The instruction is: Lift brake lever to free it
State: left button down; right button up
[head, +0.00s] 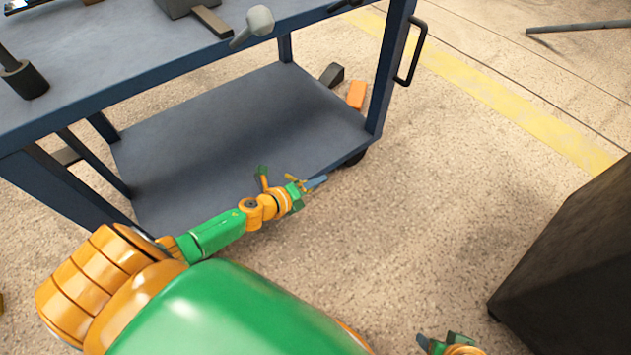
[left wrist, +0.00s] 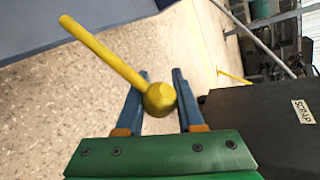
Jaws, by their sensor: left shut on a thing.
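The brake lever is a yellow rod with a round yellow knob (left wrist: 160,98) in the left wrist view. Its rod runs to the upper left of that view, towards the cart. My left gripper (left wrist: 161,75) is shut on the knob, which sits between its two blue fingers. In the head view my left gripper (head: 316,183) is low at the cart's near edge, and a small bit of yellow (head: 291,179) shows beside it. Most of the lever is hidden there. My right gripper (head: 432,342) is partly in view at the bottom edge, and its fingers are unclear.
The blue-grey cart (head: 60,115) has a lower shelf (head: 240,130) and tools on top. An orange block (head: 356,94) and a dark wedge (head: 332,75) lie by its right side. A dark bin marked SCRAP (left wrist: 255,125) stands to the right. Floor between is clear.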

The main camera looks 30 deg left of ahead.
pick_arm(q)
jog(key=shift+w+a+r, duration=0.1)
jog(key=shift+a, duration=0.2)
pick_arm(e)
jog(key=shift+f, duration=0.3)
pick_arm(q)
jog(key=c, duration=0.9)
grip_release()
jog(key=o, duration=0.4)
jog(key=shift+f, duration=0.2)
jog(key=shift+c, duration=0.2)
pick_arm(e)
jog(key=shift+w+a, duration=0.1)
pick_arm(q)
jog(key=shift+d+r, duration=0.1)
jog(key=shift+r, duration=0.05)
